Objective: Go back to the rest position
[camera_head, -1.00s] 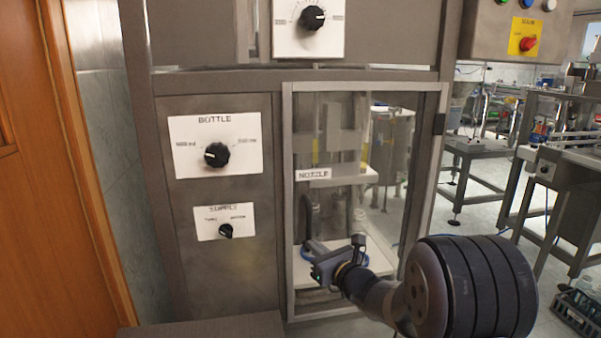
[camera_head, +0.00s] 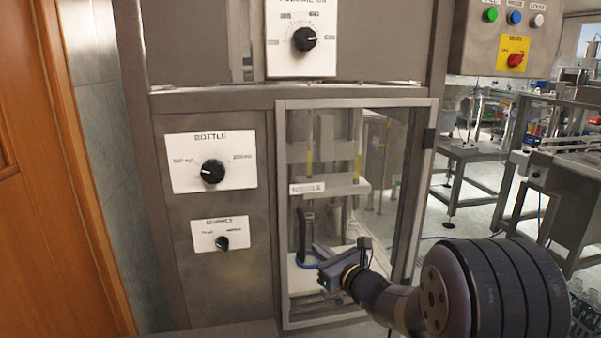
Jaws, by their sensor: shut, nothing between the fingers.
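My gripper (camera_head: 318,250) is in the lower middle of the head view, in front of the glass-fronted nozzle cabinet (camera_head: 430,165). It points away from me, toward the cabinet. Its fingers are small and partly hidden by the gripper body, and they look shut with nothing held. My dark arm comes in from the lower right.
Left of the cabinet is a metal panel with a bottle knob (camera_head: 213,171) and a supply knob (camera_head: 222,242). A volume knob (camera_head: 304,39) is above. A wooden door (camera_head: 50,200) stands at far left. Metal tables (camera_head: 570,172) and open floor lie to the right.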

